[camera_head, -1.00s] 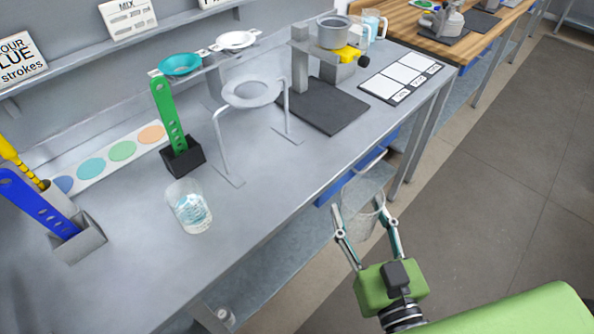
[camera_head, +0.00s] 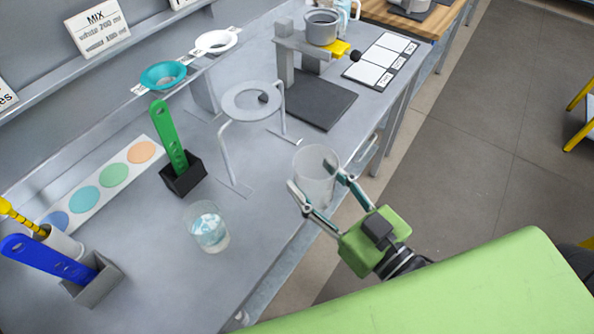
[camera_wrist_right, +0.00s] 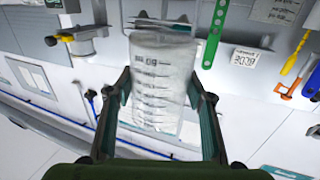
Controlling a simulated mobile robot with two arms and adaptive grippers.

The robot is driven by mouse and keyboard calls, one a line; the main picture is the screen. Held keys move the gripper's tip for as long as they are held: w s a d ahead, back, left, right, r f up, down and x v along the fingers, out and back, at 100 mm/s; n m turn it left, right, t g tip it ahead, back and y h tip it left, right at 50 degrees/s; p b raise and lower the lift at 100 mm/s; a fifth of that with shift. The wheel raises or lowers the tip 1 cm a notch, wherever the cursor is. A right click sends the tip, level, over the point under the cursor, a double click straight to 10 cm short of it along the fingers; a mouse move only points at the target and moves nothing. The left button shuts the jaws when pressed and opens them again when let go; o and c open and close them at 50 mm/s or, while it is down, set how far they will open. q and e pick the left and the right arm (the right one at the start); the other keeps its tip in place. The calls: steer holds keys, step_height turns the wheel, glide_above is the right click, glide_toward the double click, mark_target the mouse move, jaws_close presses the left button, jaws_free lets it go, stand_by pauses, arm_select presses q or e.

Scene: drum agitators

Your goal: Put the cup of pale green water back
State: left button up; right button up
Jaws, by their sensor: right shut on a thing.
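My right gripper (camera_head: 310,181) is shut on a clear cup (camera_head: 315,167) and holds it upright at the front edge of the grey bench. In the right wrist view the cup (camera_wrist_right: 158,88) has dark graduation marks and sits between both fingers (camera_wrist_right: 158,112). I cannot make out a green tint in it. Another clear cup (camera_head: 207,229) with pale bluish liquid stands on the bench, left of the held cup. My left gripper is not in view.
A ring stand (camera_head: 252,101) stands behind the held cup. A black holder (camera_head: 183,180) with a green strip, a grey holder (camera_head: 97,283) with a blue strip, and a strip of coloured circles (camera_head: 101,186) are to the left. Bare bench lies between the ring stand and standing cup.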

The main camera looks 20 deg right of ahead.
mark_target(316, 176)
steer(key=w+f+b, duration=0.1)
steer(key=w+b, duration=0.1)
steer(key=w+f+b, duration=0.1)
steer(key=w+b, duration=0.1)
steer(key=w+f+b, duration=0.1)
steer(key=w+b, duration=0.1)
steer(key=shift+w+d+f, duration=0.15)
steer(key=shift+w+f, duration=0.05)
steer(key=w+f, duration=0.6)
steer(key=w, duration=0.1)
steer(key=shift+w+d+f, duration=0.15)
steer(key=shift+d+f, duration=0.05)
step_height(316, 176, down, 2)
steer(key=shift+f, duration=0.2)
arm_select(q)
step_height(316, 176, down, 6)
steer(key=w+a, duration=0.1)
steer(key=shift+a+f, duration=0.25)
arm_select(e)
steer(key=shift+f, duration=0.35)
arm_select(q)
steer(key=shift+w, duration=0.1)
arm_select(e)
steer(key=shift+f, duration=0.1)
steer(key=o, duration=1.2)
steer(key=shift+c, duration=0.2)
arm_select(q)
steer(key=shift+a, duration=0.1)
